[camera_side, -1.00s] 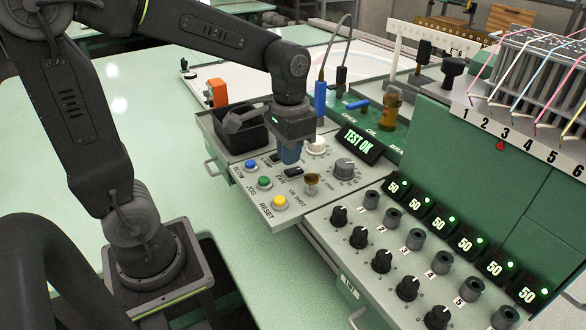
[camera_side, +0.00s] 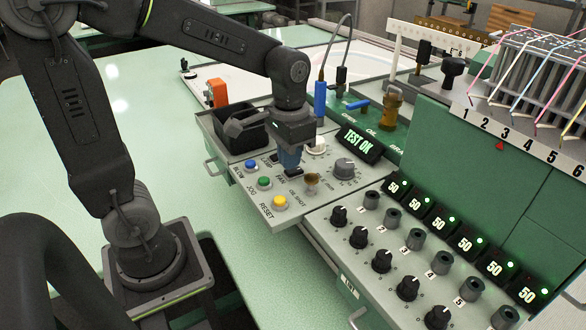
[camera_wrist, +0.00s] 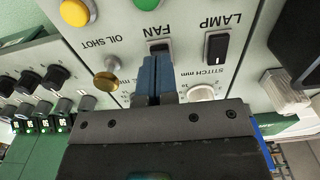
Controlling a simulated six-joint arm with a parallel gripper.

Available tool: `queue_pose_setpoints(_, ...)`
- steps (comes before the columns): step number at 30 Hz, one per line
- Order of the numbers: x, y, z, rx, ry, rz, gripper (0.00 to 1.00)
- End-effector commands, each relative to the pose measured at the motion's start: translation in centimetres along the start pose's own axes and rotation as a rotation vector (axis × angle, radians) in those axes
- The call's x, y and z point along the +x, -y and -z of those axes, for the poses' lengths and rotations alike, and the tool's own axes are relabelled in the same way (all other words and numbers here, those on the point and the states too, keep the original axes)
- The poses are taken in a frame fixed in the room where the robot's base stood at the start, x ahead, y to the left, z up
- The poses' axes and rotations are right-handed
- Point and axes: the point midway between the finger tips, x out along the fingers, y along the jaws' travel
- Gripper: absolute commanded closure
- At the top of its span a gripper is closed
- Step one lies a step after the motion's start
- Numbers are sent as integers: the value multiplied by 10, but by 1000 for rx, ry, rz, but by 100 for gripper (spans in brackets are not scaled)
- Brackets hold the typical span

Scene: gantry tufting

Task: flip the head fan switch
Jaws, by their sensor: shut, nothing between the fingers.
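The fan switch (camera_wrist: 159,47) is a small black rocker beside the FAN label in the wrist view. In the side view it shows as a dark piece (camera_side: 294,171) just below my fingertips. My gripper (camera_side: 289,160) is shut and empty, pointing down over the switch. In the wrist view the blue fingers of my gripper (camera_wrist: 156,62) end right at the switch's edge and hide part of it. I cannot tell whether they touch it, or which way the rocker is tipped.
The lamp switch (camera_wrist: 216,48) sits beside it. The brass oil shot button (camera_side: 312,180), a stitch dial (camera_side: 345,168) and yellow reset button (camera_side: 280,202) are close by. A black bin (camera_side: 240,128) stands behind left.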

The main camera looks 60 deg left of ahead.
Motion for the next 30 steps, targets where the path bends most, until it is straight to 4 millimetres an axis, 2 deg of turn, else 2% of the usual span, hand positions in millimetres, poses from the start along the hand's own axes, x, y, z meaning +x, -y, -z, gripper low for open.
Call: queue_pose_setpoints(30, 15, 0, 0, 0, 2, 0, 100)
